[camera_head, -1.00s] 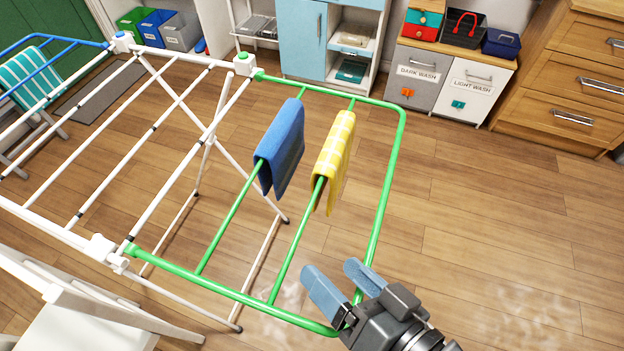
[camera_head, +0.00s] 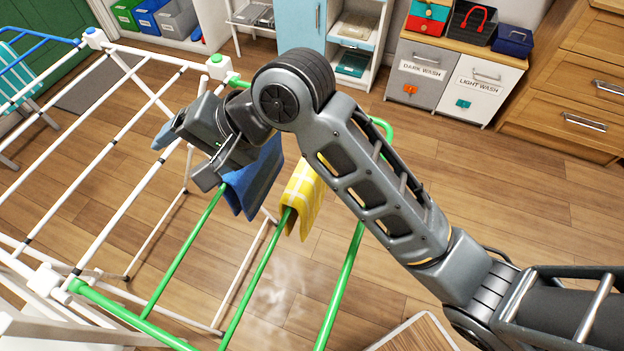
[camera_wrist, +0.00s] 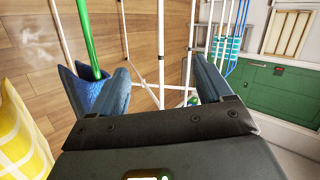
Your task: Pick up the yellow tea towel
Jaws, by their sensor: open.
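The yellow checked tea towel (camera_head: 304,197) hangs folded over a green rail of the drying rack (camera_head: 262,265), partly behind my arm in the head view. In the wrist view the yellow tea towel (camera_wrist: 18,140) shows at the left edge, outside the fingers. A blue towel (camera_head: 257,180) hangs on the neighbouring green rail, to its left, and also shows in the wrist view (camera_wrist: 82,92) beside the left finger.
White rails (camera_head: 112,135) fill the left side of the rack. Behind are laundry cabinets marked dark wash (camera_head: 418,75) and light wash (camera_head: 476,92), and a wooden drawer unit (camera_head: 572,90). Open floor (camera_head: 540,220) lies to the right.

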